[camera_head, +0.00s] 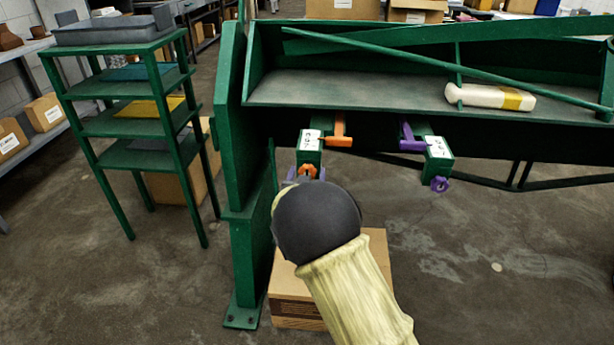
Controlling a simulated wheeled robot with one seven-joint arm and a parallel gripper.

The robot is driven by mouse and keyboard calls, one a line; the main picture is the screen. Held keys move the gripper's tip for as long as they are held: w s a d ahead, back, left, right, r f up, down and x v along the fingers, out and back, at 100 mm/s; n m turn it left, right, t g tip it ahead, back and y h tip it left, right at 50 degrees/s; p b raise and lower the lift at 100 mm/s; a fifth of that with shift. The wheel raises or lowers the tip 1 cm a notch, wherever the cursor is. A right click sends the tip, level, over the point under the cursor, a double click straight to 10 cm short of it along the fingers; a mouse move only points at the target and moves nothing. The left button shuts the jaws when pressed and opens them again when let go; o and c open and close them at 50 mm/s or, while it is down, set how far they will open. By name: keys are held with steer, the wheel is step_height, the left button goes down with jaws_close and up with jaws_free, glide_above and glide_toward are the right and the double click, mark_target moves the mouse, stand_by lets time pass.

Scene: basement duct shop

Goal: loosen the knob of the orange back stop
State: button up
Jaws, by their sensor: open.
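The orange back stop has a green block with a white label (309,140) and an orange T-shaped bar (340,131) to its right. Its orange knob (307,170) is at the block's lower end, its lower part covered by my arm. My gripper (304,178) is at the knob, open, mostly hidden behind my dark round wrist; only small grey bits show beside the knob. I cannot tell whether the fingers touch it. A second, purple back stop (438,147) with a purple knob (439,184) is to the right.
A green machine frame (240,200) stands close to the left of my arm. A cardboard box (378,250) is on the floor below. A green shelf rack (130,125) stands left. Floor at right is mostly clear.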

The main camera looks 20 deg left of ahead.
steer(key=shift+w, duration=0.1)
steer(key=c, duration=0.9)
